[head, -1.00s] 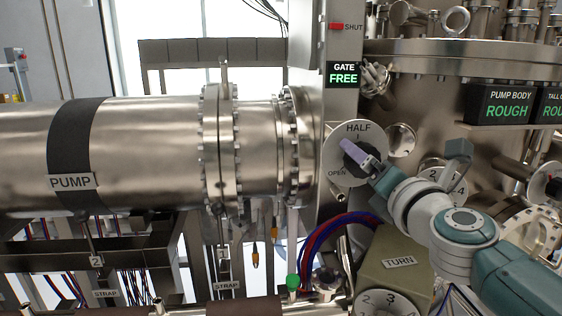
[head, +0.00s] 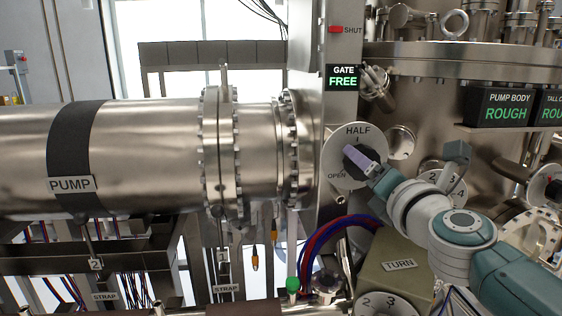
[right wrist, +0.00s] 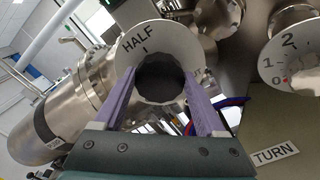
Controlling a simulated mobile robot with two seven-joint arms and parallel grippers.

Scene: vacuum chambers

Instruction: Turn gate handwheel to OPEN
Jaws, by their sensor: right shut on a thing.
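The gate handwheel (head: 352,154) is a dark knob in front of a round pale dial plate (head: 345,180) marked HALF at the top and OPEN at the lower left. My right gripper (head: 362,160) is shut on the handwheel, its purple fingers on either side of it. In the right wrist view the dark handwheel (right wrist: 161,78) sits between the two fingers, with HALF above it. The gate sign (head: 343,77) reads FREE. A red marker (head: 336,29) beside the word SHUT is higher on the gate housing. My left gripper is not in view.
A box labelled TURN (head: 398,264) with a numbered dial stands below my right arm. Red and blue cables (head: 325,245) hang left of it. The large PUMP cylinder (head: 140,150) fills the left. A PUMP BODY sign (head: 507,106) reads ROUGH.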

